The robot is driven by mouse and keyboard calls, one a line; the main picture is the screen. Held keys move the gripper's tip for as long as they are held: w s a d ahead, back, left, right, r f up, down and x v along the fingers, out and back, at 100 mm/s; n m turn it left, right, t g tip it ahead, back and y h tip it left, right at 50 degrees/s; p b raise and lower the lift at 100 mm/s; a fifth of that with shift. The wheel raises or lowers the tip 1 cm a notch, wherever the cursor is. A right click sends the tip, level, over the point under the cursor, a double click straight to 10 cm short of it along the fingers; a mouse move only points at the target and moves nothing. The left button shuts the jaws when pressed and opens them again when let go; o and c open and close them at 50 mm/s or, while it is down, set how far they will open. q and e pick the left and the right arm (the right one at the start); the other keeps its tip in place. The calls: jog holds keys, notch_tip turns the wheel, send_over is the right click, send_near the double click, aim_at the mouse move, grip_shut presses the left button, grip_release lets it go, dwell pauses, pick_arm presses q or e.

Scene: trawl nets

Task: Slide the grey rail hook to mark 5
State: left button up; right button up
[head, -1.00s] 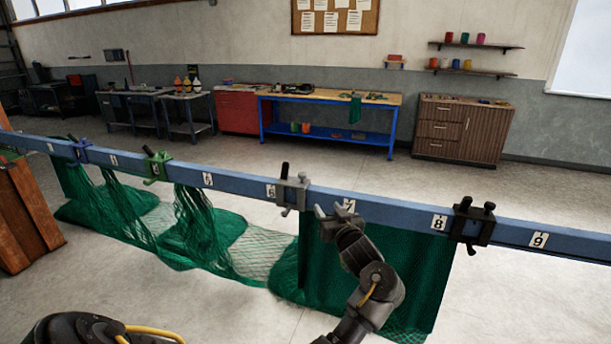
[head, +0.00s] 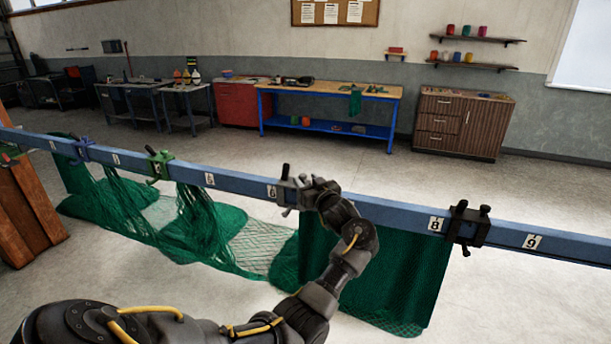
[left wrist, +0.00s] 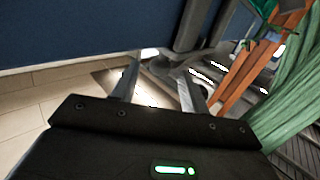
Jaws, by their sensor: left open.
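The grey rail hook (head: 289,189) sits on the blue rail (head: 390,212), just right of mark 6 (head: 271,191). Mark 5 (head: 209,179) is the plate farther left on the rail, with the bare rail between them. My left gripper (head: 312,186) is open at the right side of the grey hook, very close to it; I cannot tell whether they touch. In the left wrist view the spread fingers (left wrist: 158,72) show, with a grey part of the hook (left wrist: 192,28) just beyond them. The gripper hides mark 7. My right gripper is not in view.
A green hook (head: 159,165) and a blue hook (head: 82,150) sit left along the rail, a black hook (head: 467,226) right, near mark 8 (head: 435,224). Green net (head: 400,265) hangs below the rail. A wooden post (head: 28,210) stands at the left. Workbenches stand far behind.

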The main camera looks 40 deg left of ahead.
pick_arm(q)
jog(key=shift+w+a, duration=0.3)
jog(key=shift+a, duration=0.3)
grip_shut()
